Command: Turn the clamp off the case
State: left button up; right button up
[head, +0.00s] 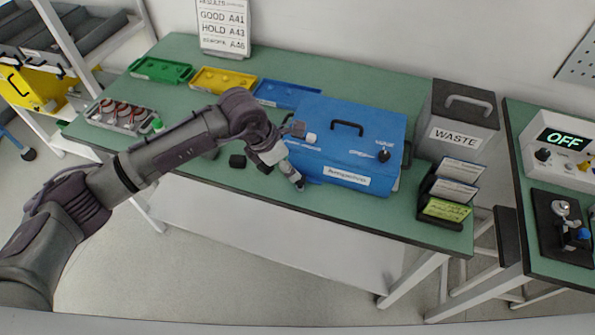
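The blue case (338,121) stands on the green workbench, shut, with a black handle on top and a white label on its front. A dark clamp-like knob (384,156) sits at its right front, below a small white label. A small pale round piece (310,138) shows at its left end, close to my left gripper; I cannot tell whether it belongs to a clamp. My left gripper (298,158) is at the case's left front corner, its fingers spread apart and nothing visible between them. Contact with the case cannot be made out. My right gripper is out of view.
Green (160,69), yellow (222,80) and blue (287,94) trays line the back. A parts tray (121,117) is at left. A WASTE bin (460,112) and card holder (433,192) stand right of the case. A device reading OFF (558,148) is on another bench.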

aim_at(301, 179)
pick_arm(q)
jog(key=p+x, duration=0.1)
jog(key=x, duration=0.6)
jog(key=shift+d+f, duration=0.1)
grip_shut()
